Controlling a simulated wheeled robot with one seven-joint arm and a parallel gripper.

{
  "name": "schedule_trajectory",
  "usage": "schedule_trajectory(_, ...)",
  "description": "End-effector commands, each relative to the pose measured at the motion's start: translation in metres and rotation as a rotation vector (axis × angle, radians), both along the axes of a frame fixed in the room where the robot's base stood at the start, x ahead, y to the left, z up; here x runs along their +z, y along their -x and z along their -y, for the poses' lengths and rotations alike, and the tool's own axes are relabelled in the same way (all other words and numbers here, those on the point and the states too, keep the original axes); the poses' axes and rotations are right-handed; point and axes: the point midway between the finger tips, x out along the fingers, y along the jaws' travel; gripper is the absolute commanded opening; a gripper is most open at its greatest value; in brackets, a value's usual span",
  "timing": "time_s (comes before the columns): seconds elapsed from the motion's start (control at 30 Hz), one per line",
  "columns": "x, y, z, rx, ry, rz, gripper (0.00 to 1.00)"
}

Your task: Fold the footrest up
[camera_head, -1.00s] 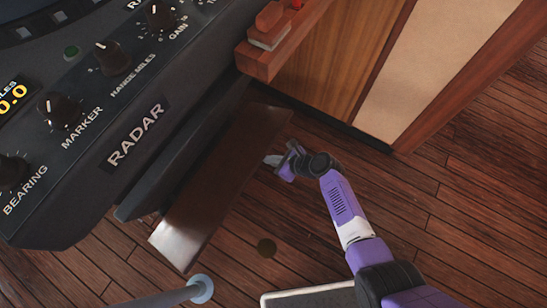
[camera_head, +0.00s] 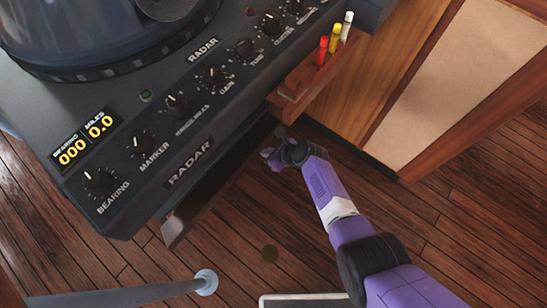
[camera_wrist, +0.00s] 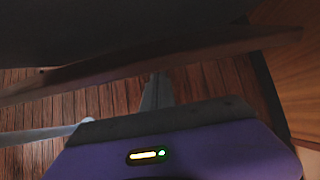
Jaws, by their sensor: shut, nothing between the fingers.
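The footrest (camera_head: 190,213) is a brown wooden board under the radar console's front edge. In the head view only a narrow strip of it shows, steeply tilted, and the console hides the rest. My gripper (camera_head: 268,154) is shut and empty, beside the far right part of the board. In the wrist view the board's edge (camera_wrist: 200,47) crosses above my gripper (camera_wrist: 158,78), whose fingertips reach up to its lower edge. I cannot tell whether they touch.
The dark radar console (camera_head: 180,110) overhangs the footrest. A wooden holder (camera_head: 300,85) with red, yellow and white markers juts out above my gripper. A wood cabinet (camera_head: 385,75) stands at the right. A grey pole (camera_head: 150,294) crosses the lower left.

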Motion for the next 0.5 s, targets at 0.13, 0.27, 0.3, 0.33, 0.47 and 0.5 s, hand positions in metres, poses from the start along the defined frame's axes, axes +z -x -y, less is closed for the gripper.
schedule_trajectory(0.13,0.015,-0.01,-0.011,-0.001,-0.003,0.005,0.0)
schedule_trajectory(0.27,0.018,-0.013,-0.016,0.0,-0.002,0.004,0.0)
schedule_trajectory(0.3,0.018,-0.014,-0.016,0.0,-0.002,0.003,0.0)
schedule_trajectory(0.33,0.018,-0.014,-0.017,-0.001,-0.002,0.002,0.0)
schedule_trajectory(0.47,0.019,-0.015,-0.017,-0.001,-0.001,0.002,0.0)
schedule_trajectory(0.5,0.018,-0.015,-0.017,-0.001,-0.001,0.002,0.0)
